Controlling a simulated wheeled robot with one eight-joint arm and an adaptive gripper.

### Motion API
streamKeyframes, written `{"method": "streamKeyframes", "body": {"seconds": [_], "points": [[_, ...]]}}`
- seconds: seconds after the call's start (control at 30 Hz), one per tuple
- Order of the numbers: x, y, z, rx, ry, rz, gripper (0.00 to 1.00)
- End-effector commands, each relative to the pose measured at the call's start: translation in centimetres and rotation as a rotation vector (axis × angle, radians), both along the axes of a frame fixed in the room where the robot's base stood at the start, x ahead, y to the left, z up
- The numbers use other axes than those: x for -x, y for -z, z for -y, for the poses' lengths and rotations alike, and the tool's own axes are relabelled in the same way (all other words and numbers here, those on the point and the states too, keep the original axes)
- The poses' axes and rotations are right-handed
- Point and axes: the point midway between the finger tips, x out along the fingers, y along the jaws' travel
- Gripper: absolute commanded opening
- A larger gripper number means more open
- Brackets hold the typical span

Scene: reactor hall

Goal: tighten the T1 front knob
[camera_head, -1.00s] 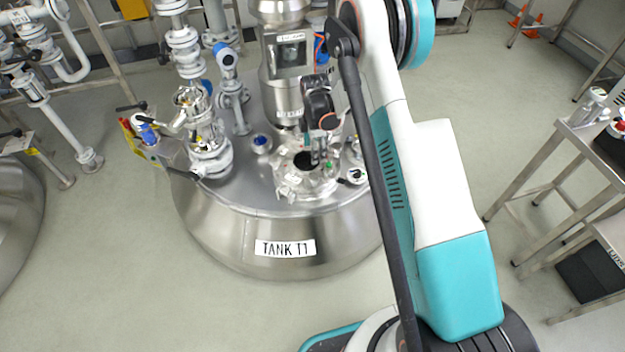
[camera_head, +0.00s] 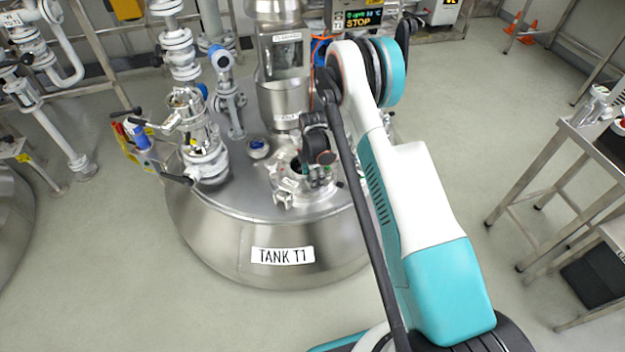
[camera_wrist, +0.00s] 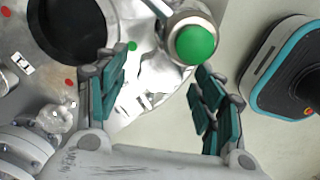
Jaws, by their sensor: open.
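Tank T1 (camera_head: 250,222) is a round steel vessel with a "TANK T1" label. Its lid carries a pale metal manhole ring (camera_head: 284,188) with fittings around it. In the wrist view, the dark round opening (camera_wrist: 70,28) is at the upper left. A round metal knob with a green top (camera_wrist: 197,44) is just beyond my fingertips, nearer the right finger. A pale lobed knob (camera_wrist: 55,118) is at the lower left, outside the left finger. The frames do not name which is the front knob. My gripper (camera_wrist: 160,78) is open and empty; in the head view my gripper (camera_head: 318,178) is small over the ring.
A steel sight-glass column (camera_head: 286,70) rises behind the ring. Valves and piping (camera_head: 205,150) stand on the lid's left. A blue-capped fitting (camera_head: 258,147) lies between them. A steel table (camera_head: 575,135) is at the right. The floor in front of the tank is clear.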

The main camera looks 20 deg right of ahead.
Motion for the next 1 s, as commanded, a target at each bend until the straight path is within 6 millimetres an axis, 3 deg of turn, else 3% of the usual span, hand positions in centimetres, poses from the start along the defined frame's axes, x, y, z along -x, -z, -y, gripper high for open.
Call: {"method": "streamKeyframes", "body": {"seconds": [0.37,0.57,0.8,1.0], "points": [[0.00,0.47,0.00,0.000,0.000,0.000,0.62],[0.00,0.46,0.00,0.000,0.000,0.000,0.18],[-0.01,0.47,0.00,0.000,0.023,0.000,0.18],[-0.03,0.46,0.00,0.000,0.197,0.000,0.18]]}}
